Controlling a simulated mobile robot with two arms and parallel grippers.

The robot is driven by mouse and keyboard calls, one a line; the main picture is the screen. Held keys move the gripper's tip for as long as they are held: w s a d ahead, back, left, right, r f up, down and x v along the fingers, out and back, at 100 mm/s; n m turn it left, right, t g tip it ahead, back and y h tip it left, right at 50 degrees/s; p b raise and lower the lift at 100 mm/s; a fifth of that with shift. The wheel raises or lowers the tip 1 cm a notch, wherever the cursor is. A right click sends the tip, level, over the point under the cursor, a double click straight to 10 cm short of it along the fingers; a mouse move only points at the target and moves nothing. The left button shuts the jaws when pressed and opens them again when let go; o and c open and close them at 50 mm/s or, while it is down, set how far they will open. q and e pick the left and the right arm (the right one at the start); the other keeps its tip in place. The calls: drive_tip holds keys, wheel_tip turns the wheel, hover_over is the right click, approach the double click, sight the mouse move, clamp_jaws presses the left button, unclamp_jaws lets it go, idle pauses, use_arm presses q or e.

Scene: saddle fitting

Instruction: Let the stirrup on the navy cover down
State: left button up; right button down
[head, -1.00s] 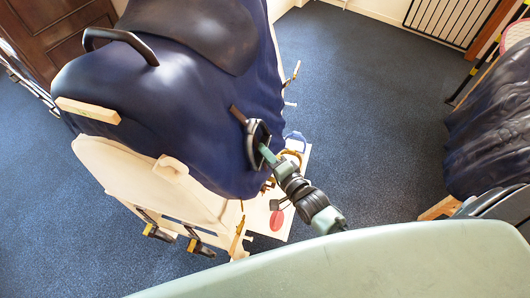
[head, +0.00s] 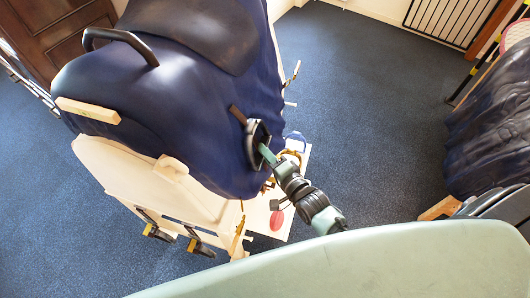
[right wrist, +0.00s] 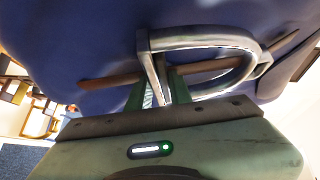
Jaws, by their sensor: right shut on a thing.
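The navy cover (head: 190,100) is draped over a pale wooden stand, with a dark saddle seat (head: 195,30) on top. The metal stirrup (head: 257,132) is at the cover's right side, beside a short brown strap (head: 237,115). My right gripper (head: 264,152) is shut on the stirrup. In the right wrist view, the stirrup (right wrist: 215,38) is a silver D-shaped loop, and its straight bar runs down between the green fingers of my right gripper (right wrist: 158,90). The brown strap (right wrist: 112,80) passes behind the loop along the cover. My left gripper is not in view.
A dark handle (head: 120,38) rises from the cover. Clamps (head: 200,247) hang on the wooden stand (head: 135,180). A white board with a red oval (head: 277,220) lies below my right arm. A second dark draped form (head: 490,135) stands at right. Blue carpet (head: 375,110) between is clear.

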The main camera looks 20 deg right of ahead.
drive_tip(key=s+d+f+b, duration=0.1)
drive_tip(key=d+f+b, duration=0.1)
drive_tip(key=f+b, duration=0.5)
drive_tip(key=s+d+f+b, duration=0.1)
drive_tip(key=f+b, duration=0.6)
drive_tip(key=f, duration=0.5)
drive_tip(key=shift+s+d+b, duration=0.35)
drive_tip(key=shift+b, duration=0.05)
drive_tip(key=c, duration=1.3)
unclamp_jaws()
drive_tip(key=v, duration=0.8)
